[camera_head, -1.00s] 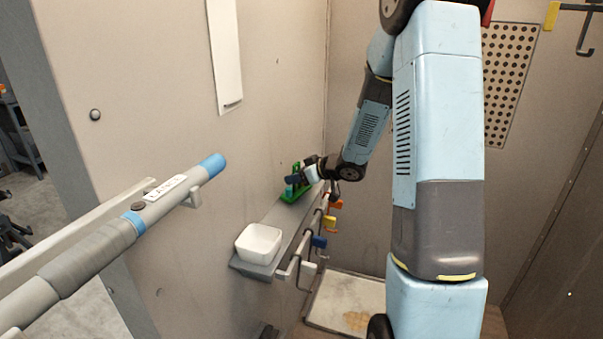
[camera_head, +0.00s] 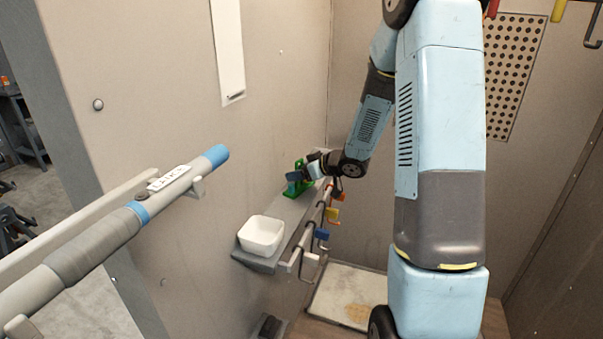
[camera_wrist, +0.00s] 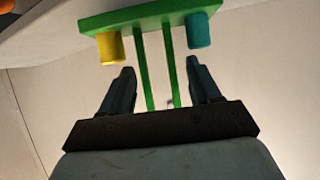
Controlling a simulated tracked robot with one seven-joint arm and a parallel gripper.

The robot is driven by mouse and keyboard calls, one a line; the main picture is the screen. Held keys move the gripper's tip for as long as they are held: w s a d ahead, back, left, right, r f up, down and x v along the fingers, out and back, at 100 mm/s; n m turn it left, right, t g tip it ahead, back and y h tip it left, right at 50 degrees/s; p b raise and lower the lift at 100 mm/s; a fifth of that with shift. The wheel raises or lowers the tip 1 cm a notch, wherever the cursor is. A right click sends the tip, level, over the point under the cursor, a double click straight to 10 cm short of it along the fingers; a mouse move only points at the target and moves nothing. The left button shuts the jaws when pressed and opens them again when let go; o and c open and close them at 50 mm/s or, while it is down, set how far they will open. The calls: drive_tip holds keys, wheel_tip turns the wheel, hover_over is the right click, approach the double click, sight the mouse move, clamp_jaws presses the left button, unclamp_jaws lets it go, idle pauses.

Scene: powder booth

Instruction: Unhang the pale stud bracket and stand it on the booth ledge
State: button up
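A small pale piece (camera_head: 312,257), which looks like the pale stud bracket, hangs at the near end of the hook rail below the ledge; its studs are too small to make out. The booth ledge (camera_head: 290,217) runs along the left wall. A green bracket (camera_head: 287,192) stands at its far end. In the wrist view the green bracket (camera_wrist: 150,14) shows a yellow stud, a teal stud and two thin green bars. My gripper (camera_wrist: 162,75) is open, its fingers on either side of the bars with gaps visible. In the head view my gripper (camera_head: 300,174) is at the green bracket.
A white bowl (camera_head: 261,236) sits on the ledge's near end. Blue (camera_head: 322,234), yellow (camera_head: 330,215) and orange (camera_head: 338,198) pieces hang along the rail. A spray lance (camera_head: 130,217) is mounted at the near left. Bare ledge lies between bowl and green bracket.

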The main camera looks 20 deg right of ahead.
drive_tip(key=shift+o, duration=0.8)
drive_tip(key=v, duration=1.4)
drive_tip(key=s+d+r+m+t+h, duration=0.1)
drive_tip(key=s+d+r+m+h, duration=0.15)
drive_tip(key=r+h, duration=0.35)
drive_tip(key=s+d+r+m+t+h, duration=0.1)
drive_tip(key=s+r+m+h, duration=0.25)
drive_tip(key=r, duration=0.35)
drive_tip(key=s+a+m+g+y, duration=0.1)
drive_tip(key=s+a+g, duration=0.2)
drive_tip(key=s, duration=0.7)
drive_tip(key=s+a+g+y, duration=0.1)
drive_tip(key=s+a+g, duration=0.1)
drive_tip(key=s+a, duration=0.5)
drive_tip(key=s, duration=0.4)
drive_tip(key=shift+r+m+g, duration=0.4)
